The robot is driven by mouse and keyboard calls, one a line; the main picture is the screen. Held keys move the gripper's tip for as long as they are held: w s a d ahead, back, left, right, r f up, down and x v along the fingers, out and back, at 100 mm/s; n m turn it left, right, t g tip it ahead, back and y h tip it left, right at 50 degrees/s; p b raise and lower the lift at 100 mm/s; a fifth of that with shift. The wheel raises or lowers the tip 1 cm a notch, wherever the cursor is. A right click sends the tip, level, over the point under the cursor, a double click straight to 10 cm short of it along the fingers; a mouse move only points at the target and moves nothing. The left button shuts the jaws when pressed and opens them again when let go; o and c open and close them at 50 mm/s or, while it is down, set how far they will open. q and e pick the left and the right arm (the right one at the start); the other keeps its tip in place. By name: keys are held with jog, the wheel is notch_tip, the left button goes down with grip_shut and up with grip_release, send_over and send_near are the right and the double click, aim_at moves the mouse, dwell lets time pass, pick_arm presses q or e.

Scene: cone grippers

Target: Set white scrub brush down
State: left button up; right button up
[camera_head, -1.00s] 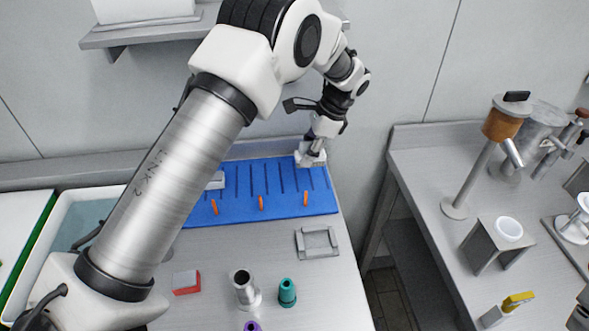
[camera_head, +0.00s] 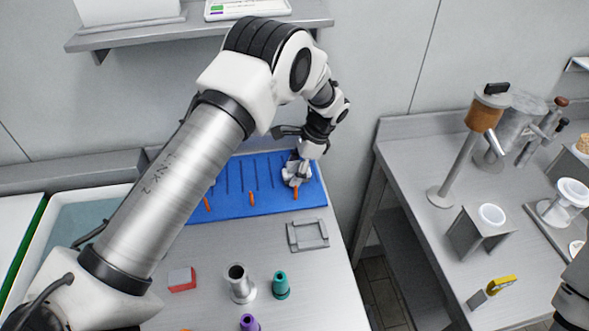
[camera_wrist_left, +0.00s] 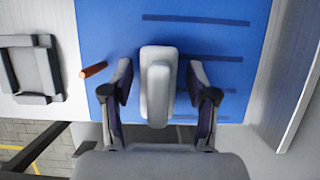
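The white scrub brush (camera_wrist_left: 157,88) lies on the blue mat (camera_wrist_left: 106,30) at its right end, across the dark lines. My left gripper (camera_wrist_left: 160,82) is around it with the fingers open, one on each side, with a gap between each finger and the brush. In the head view my left gripper (camera_head: 296,174) is low over the right end of the blue mat (camera_head: 237,204), largely covering the brush. My right gripper is not in view.
A grey square frame (camera_head: 308,235) lies in front. A red-grey block (camera_head: 182,280), a metal cup (camera_head: 240,283) and a teal bottle (camera_head: 281,286) stand nearer. A gap separates the right counter (camera_head: 415,205).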

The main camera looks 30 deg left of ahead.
pick_arm(q)
jog(key=shift+r, duration=0.15)
jog(key=shift+r, duration=0.25)
jog(key=b+v, duration=0.2)
jog(key=v, duration=0.9)
jog(key=shift+d+r+b, duration=0.15)
jog(key=shift+r+b, duration=0.2)
